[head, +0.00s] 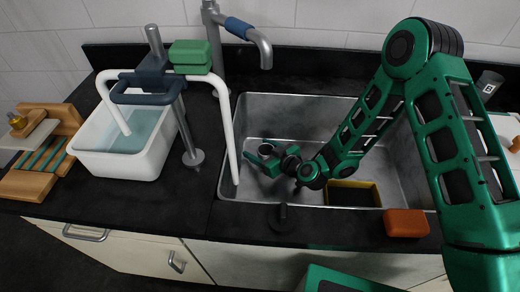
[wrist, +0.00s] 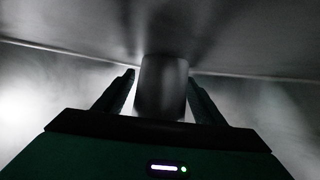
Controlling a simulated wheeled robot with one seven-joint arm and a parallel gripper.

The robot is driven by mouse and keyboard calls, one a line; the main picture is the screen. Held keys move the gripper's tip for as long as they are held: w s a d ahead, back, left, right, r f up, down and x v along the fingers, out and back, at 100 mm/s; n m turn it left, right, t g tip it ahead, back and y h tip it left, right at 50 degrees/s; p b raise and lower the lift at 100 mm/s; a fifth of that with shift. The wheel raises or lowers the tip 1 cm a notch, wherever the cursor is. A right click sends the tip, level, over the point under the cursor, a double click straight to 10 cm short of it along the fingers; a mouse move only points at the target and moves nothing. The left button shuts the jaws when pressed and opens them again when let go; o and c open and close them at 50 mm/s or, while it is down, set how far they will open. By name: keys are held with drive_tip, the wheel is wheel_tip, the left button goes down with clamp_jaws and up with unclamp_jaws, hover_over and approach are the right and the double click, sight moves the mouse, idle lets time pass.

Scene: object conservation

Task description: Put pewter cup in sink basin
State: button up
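The sink basin (head: 243,115) is a grey metal recess right of centre in the head view. My gripper (head: 258,154) is low inside it, towards the left wall. In the wrist view a dull grey cylinder, apparently the pewter cup (wrist: 161,88), stands between the two fingers of my gripper (wrist: 162,78). Its lower part is hidden by my gripper body. Whether the fingers press on the cup or only flank it cannot be told. The cup cannot be made out clearly in the head view.
A yellow-edged box (head: 354,194) lies in the basin below my arm. An orange sponge (head: 406,223) sits on the front edge. A white tub of water (head: 112,160) with a white tube (head: 228,135) stands left. A faucet (head: 262,45) rises behind.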

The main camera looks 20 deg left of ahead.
drive_tip(key=v, duration=1)
drive_tip(key=shift+s+d+r, duration=0.1)
drive_tip(key=shift+d+r, duration=0.1)
drive_tip(key=shift+d, duration=0.15)
drive_tip(key=shift+s+d+r, duration=0.3)
drive_tip(key=shift+s+d, duration=0.05)
drive_tip(key=shift+d, duration=0.1)
